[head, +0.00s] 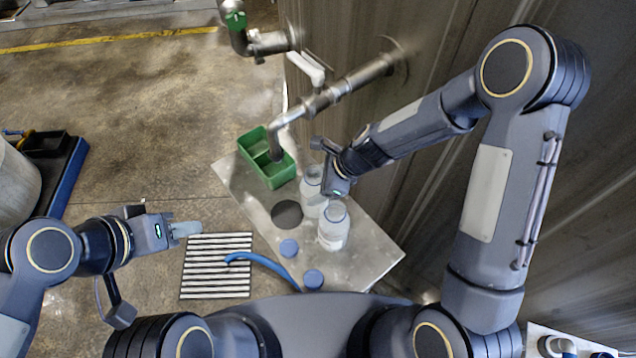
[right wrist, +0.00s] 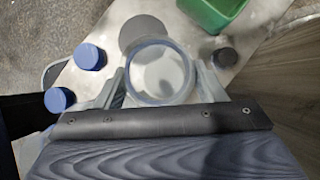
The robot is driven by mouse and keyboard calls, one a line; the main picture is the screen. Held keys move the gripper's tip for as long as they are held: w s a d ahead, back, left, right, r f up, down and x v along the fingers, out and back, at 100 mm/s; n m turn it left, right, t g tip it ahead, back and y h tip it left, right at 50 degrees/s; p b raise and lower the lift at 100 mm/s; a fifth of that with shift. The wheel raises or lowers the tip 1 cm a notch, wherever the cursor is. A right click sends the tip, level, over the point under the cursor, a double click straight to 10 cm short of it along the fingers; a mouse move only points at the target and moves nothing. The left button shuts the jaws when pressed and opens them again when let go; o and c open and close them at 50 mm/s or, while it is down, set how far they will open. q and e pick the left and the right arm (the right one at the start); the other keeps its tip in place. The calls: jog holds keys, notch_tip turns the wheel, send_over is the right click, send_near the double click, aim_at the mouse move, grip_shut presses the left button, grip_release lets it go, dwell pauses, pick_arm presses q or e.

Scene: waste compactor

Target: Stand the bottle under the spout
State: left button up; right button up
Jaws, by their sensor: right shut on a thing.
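Two clear bottles stand on the metal plate. My right gripper (head: 325,186) is shut on the farther bottle (head: 311,203), which looks upright. In the right wrist view its open round mouth (right wrist: 162,72) shows between the two fingers. The nearer bottle (head: 333,229) stands apart, toward me. The metal spout (head: 276,150) comes down from a wall pipe and its end shows over the green tray (head: 252,147). A dark round disc (head: 287,213) lies on the plate, left of the held bottle. My left gripper (head: 185,230) is away over the floor grate; its finger gap cannot be made out.
Two blue caps (head: 289,248) lie on the plate's near side. A blue hose (head: 262,261) runs by the striped grate (head: 215,276).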

jog(key=shift+f, duration=0.2)
jog(key=o, duration=0.7)
jog(key=shift+r, duration=0.25)
jog(key=p+v, duration=0.1)
jog(key=v, duration=1.1)
jog(key=shift+p, duration=0.35)
